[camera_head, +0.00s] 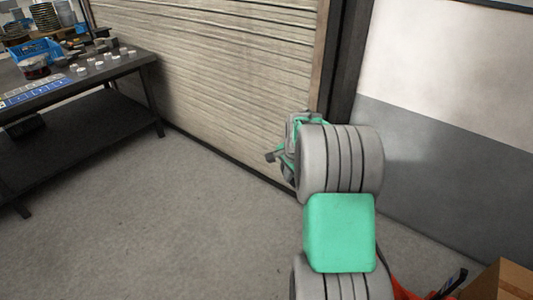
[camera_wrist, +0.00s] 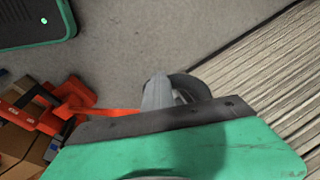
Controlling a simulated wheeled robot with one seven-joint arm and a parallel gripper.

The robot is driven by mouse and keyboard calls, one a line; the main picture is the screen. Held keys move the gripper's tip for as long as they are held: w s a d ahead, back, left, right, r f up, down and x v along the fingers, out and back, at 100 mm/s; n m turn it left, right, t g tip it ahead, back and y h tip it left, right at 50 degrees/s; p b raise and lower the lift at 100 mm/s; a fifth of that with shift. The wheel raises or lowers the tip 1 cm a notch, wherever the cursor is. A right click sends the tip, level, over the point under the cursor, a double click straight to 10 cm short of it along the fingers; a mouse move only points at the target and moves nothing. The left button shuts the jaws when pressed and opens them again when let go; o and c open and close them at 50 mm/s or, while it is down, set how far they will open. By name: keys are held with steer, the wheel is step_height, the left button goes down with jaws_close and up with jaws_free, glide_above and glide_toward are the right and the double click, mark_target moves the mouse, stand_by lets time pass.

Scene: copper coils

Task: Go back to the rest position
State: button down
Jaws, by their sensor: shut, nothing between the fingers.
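My gripper (camera_head: 272,156) shows small in the head view, at the far end of my green and grey arm, in front of the roller shutter. It is shut and empty. Part of it is hidden behind my arm links. In the wrist view a green body with a dark edge fills the bottom, and a grey part (camera_wrist: 160,95) sticks out past it over the floor. The fingertips are not clear there.
A dark workbench (camera_head: 145,62) at the left carries small parts, a blue bin (camera_head: 35,50) and coils (camera_head: 44,17). The roller shutter (camera_head: 210,60) is behind. A cardboard box (camera_head: 500,281) and red-orange equipment (camera_wrist: 35,108) are close by. The floor (camera_head: 150,220) between is clear.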

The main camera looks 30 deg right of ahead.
steer(key=s+a+f+n+g+y, duration=0.1)
steer(key=s+a+f+n+g, duration=0.1)
steer(key=s+a+n, duration=0.45)
steer(key=s+a+f+n+g+y, duration=0.1)
steer(key=s+f+n+g, duration=0.15)
steer(key=s, duration=0.65)
steer(key=s+a+r+n+t+h+p, duration=0.15)
steer(key=s+a+r+n, duration=0.25)
steer(key=s+a+r, duration=0.45)
steer(key=w+a+r+n+t+p, duration=0.1)
steer(key=w+a+r+n+t, duration=0.2)
steer(key=a+r, duration=0.5)
steer(key=shift+w+a+r+p, duration=0.3)
steer(key=shift+w+r+p, duration=0.05)
steer(key=shift+w+r, duration=0.3)
